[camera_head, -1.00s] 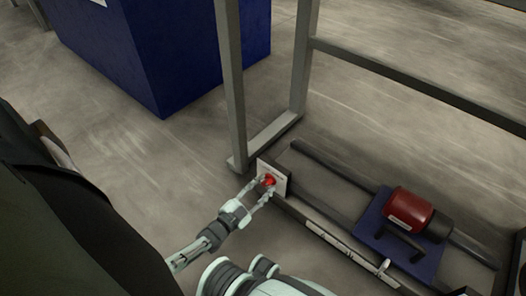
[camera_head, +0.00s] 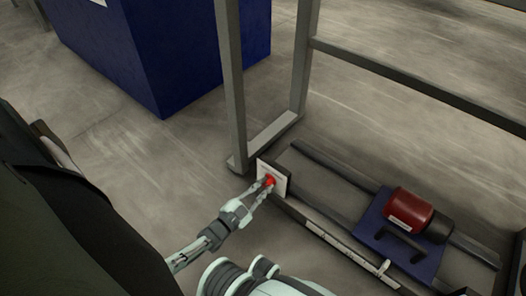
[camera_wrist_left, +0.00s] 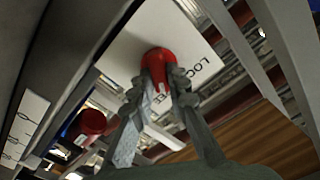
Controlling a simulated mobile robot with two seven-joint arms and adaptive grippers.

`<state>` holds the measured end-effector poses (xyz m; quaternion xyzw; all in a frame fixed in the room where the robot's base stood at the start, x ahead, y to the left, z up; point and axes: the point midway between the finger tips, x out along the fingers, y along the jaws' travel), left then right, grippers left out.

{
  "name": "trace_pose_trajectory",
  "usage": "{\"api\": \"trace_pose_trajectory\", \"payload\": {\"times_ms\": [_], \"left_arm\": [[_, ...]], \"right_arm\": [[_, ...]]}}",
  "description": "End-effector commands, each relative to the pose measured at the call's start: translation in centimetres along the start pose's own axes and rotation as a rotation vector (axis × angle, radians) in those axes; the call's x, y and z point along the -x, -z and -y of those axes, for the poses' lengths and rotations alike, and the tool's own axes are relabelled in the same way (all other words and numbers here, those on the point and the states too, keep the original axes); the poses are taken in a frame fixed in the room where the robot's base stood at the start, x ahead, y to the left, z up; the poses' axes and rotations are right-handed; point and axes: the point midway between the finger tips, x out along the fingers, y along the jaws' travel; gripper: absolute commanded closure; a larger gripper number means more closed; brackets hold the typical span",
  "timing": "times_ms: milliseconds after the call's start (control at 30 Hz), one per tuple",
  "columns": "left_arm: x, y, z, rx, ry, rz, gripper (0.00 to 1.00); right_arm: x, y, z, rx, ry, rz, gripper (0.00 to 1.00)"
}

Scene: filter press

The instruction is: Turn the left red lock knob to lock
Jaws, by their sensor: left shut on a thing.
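The left red lock knob (camera_head: 270,181) sits on a white plate (camera_head: 278,168) at the lower left corner of the metal frame. In the left wrist view the red knob (camera_wrist_left: 158,62) is at the fingertips, on the white plate (camera_wrist_left: 150,30) with partly hidden lettering that starts "LOC". My left gripper (camera_head: 265,186) reaches the knob from the lower left. In the left wrist view its fingers (camera_wrist_left: 167,84) are shut on the knob, one on each side. My right gripper does not show.
A grey upright frame (camera_head: 232,90) rises beside the plate. Rails run right to a blue carriage (camera_head: 372,242) holding a red cylinder (camera_head: 409,210). A blue cabinet (camera_head: 165,50) stands behind. The floor at left is clear.

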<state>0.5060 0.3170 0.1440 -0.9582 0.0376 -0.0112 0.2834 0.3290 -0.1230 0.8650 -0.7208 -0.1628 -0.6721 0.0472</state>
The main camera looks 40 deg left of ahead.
Motion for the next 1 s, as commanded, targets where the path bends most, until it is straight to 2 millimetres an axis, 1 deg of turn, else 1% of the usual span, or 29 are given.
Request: {"api": "trace_pose_trajectory", "payload": {"times_ms": [267, 1000], "left_arm": [[0.05, -0.03, 0.07, 0.165, 0.0, 0.0, 1.0], [0.08, -0.2, 0.33, 0.854, -0.001, 0.001, 1.0]], "right_arm": [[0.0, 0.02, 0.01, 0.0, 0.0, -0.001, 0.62], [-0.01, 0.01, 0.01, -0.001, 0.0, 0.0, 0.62]]}}
